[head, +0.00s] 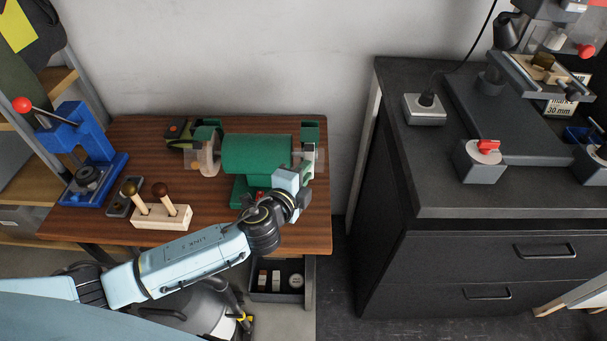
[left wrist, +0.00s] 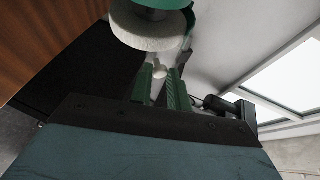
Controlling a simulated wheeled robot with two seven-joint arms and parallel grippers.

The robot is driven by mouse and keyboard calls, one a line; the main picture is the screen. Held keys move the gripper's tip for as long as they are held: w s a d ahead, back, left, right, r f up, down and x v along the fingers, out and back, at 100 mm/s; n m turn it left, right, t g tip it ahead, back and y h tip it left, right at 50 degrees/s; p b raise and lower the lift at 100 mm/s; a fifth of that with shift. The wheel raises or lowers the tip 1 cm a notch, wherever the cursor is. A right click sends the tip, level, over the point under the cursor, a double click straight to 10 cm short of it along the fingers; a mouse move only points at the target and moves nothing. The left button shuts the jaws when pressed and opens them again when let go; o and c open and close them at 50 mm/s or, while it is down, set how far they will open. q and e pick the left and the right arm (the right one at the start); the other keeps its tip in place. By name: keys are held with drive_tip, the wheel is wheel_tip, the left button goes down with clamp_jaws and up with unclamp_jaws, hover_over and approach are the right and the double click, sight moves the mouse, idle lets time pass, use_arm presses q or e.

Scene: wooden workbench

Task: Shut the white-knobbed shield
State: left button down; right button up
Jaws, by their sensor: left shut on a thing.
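A green bench grinder (head: 257,154) stands on the wooden workbench, with a pale wheel at each end. A clear shield (head: 300,158) is at its right wheel, partly hidden by my gripper; I cannot tell its exact angle. My left gripper (head: 299,178) is at the front of that right end. In the left wrist view, its green fingers (left wrist: 162,82) are closed on a small white knob (left wrist: 160,72), just beside the pale wheel (left wrist: 150,33) and its green guard. My right gripper is not in view.
The workbench (head: 110,227) also holds a blue press (head: 85,150) at the left, a wooden block (head: 162,217) with upright handles, and a green-and-black tool (head: 180,133) behind. A black cabinet (head: 410,200) stands to the right, across a narrow gap.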

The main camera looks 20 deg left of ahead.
use_arm(q)
drive_tip(key=shift+f, duration=0.1)
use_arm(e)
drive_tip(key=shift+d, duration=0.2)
use_arm(q)
drive_tip(key=c, duration=1.3)
unclamp_jaws()
drive_tip(key=shift+c, duration=0.2)
drive_tip(key=shift+s, duration=0.1)
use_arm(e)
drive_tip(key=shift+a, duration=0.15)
use_arm(q)
drive_tip(key=v, duration=1.3)
drive_tip(key=shift+p, duration=0.4)
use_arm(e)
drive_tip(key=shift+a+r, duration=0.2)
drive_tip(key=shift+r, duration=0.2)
